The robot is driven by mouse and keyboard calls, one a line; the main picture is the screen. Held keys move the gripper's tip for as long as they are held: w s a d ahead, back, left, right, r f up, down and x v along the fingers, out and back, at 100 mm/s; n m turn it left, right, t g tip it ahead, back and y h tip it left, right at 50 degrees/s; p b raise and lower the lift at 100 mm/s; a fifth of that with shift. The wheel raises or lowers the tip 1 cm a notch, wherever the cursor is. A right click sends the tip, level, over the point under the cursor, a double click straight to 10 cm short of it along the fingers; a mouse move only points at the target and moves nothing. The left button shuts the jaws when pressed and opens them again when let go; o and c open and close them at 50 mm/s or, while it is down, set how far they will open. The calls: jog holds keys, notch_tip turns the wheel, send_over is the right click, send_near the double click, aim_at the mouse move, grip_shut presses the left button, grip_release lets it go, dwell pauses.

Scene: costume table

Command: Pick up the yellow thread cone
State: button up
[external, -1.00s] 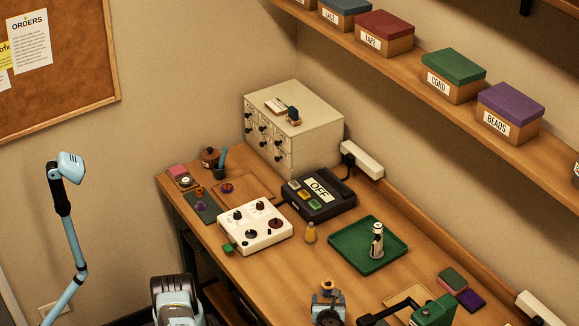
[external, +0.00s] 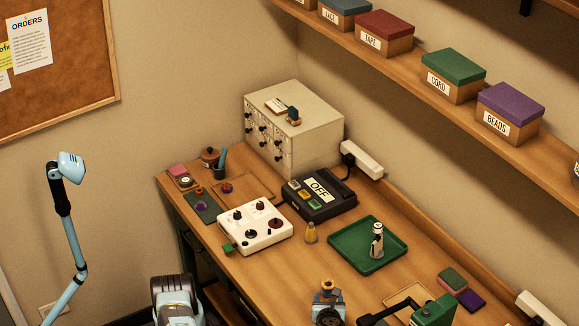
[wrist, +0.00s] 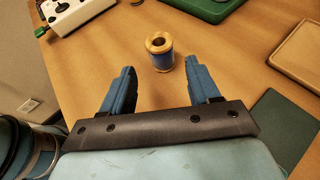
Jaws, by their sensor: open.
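The yellow thread cone (external: 311,233) stands upright on the table in the external view, between the white control box and the green tray. I cannot make it out surely in the wrist view; only a small dark piece shows at the top edge. My gripper (wrist: 160,72) is open and empty, its two blue fingers apart. It also shows at the bottom of the external view (external: 328,297), well in front of the cone. A blue spool with a wooden top (wrist: 160,55) stands just beyond and between the fingertips; its top also shows in the external view (external: 327,285).
The white control box (external: 256,227) is left of the cone, the black OFF box (external: 319,194) behind it. The green tray (external: 345,254) to the right holds a pale spool (external: 377,240). A green lamp-like object (external: 434,311) stands at front right. Bare table lies between spool and cone.

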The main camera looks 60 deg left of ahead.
notch_tip(320, 180, up, 20)
jog(key=w+a+f+n+g+h, duration=0.45)
jog(key=a+f+n+g, duration=0.35)
jog(key=a+n, duration=0.4)
jog(key=w+a+f+n+g+h, duration=0.4)
jog(key=a+f+n+g+h, duration=0.2)
jog(key=a+f+n, duration=0.6)
jog(key=w+a+r+n+t+h, duration=0.2)
jog(key=a+r+n+t+h, duration=0.4)
jog(key=a+r+n, duration=0.45)
jog(key=w+a+r+n+t+h, duration=0.2)
jog(key=a+r+n+t+h, duration=0.1)
jog(key=a+r+n+h, duration=0.65)
jog(key=n+y, duration=0.2)
send_near(311, 227)
jog(key=x, duration=0.4)
jog(key=shift+w+f, duration=0.1)
jog(key=shift+f, duration=0.4)
jog(key=shift+w+x, duration=0.15)
jog(key=shift+x, duration=1.15)
jog(key=shift+w+x, duration=0.1)
jog(key=shift+x, duration=1.25)
jog(key=shift+a+r, duration=0.1)
jog(key=c, duration=1.1)
